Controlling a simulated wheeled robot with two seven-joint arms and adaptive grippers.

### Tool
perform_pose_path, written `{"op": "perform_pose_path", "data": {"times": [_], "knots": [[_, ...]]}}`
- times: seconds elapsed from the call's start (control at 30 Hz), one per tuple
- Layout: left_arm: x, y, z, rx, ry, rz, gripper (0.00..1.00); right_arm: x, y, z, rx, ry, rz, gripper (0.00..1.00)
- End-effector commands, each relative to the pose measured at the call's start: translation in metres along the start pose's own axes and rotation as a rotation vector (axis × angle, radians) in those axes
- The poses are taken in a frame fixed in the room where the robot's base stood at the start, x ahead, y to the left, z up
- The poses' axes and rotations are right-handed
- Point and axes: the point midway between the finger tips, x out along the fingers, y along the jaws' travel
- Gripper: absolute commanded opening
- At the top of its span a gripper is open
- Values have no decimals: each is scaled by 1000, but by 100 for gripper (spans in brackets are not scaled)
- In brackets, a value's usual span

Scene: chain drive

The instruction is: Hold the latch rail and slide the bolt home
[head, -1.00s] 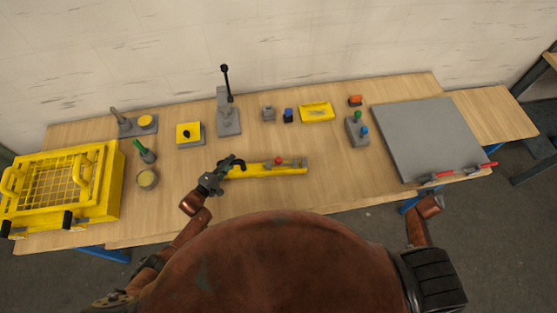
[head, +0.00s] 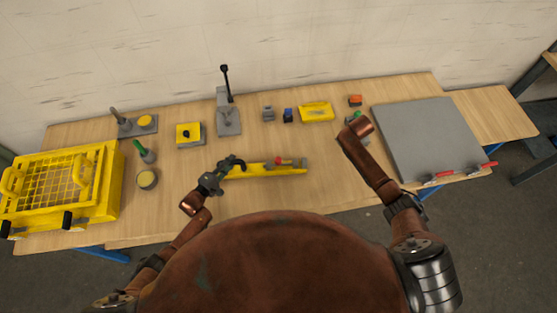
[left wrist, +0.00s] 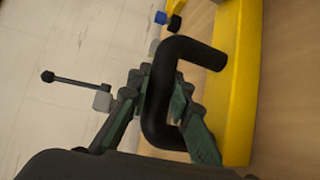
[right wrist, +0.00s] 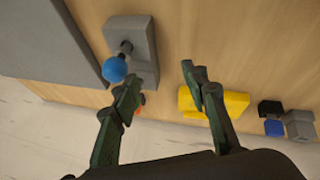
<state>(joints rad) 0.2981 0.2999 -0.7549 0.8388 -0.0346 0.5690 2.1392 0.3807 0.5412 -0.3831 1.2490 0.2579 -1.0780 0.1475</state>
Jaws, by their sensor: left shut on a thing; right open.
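The yellow latch rail (head: 262,171) lies on the bench in front of me, and part of it shows in the left wrist view (left wrist: 240,70). A red knob (head: 279,161), apparently the bolt's, stands on top of the rail, right of its middle. My left gripper (head: 228,170) is at the rail's left end, shut on its black bent handle (left wrist: 158,100). My right gripper (right wrist: 160,88) is open and empty, with its fingers spread above the back right of the bench. In the head view my own forearm hides most of it. The bolt's tip is too small to make out.
A grey block with a blue knob (right wrist: 114,68) and a yellow tray (right wrist: 240,103) are near my right gripper. A large grey panel (head: 430,135) lies to the right. A yellow cage fixture (head: 105,190) stands at far left. The bench right of the rail is clear.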

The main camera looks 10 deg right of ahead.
Motion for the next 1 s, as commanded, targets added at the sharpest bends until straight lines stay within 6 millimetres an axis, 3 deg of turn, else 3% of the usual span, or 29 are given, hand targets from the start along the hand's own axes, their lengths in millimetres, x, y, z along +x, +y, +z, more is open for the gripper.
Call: {"op": "perform_pose_path", "data": {"times": [0.03, 0.2, 0.3, 0.4, 0.5, 0.67, 0.83, 1.0], "knots": [[0, 0, 0, 0, 1, 0, 0, -12, -37, -29, -67, 1, -58, 41], [0, 0, -1, -1, 1, 0, 0, -62, -160, -83, -345, -41, -251, 41], [0, 0, -1, -1, 1, 0, 0, -98, -224, -95, -539, -78, -349, 41], [0, 0, -1, -1, 1, -1, 0, -131, -271, -94, -720, -124, -422, 41], [0, 0, -1, -1, 2, -1, 0, -154, -298, -87, -855, -162, -469, 41], [0, 0, -1, -1, 2, -1, 0, -171, -316, -78, -961, -200, -501, 41], [0, 0, -1, -1, 1, -1, 0, -159, -324, -70, -975, -207, -508, 41], [0, 0, -1, -1, 1, -1, 0, -131, -334, -57, -972, -208, -509, 41]]}}
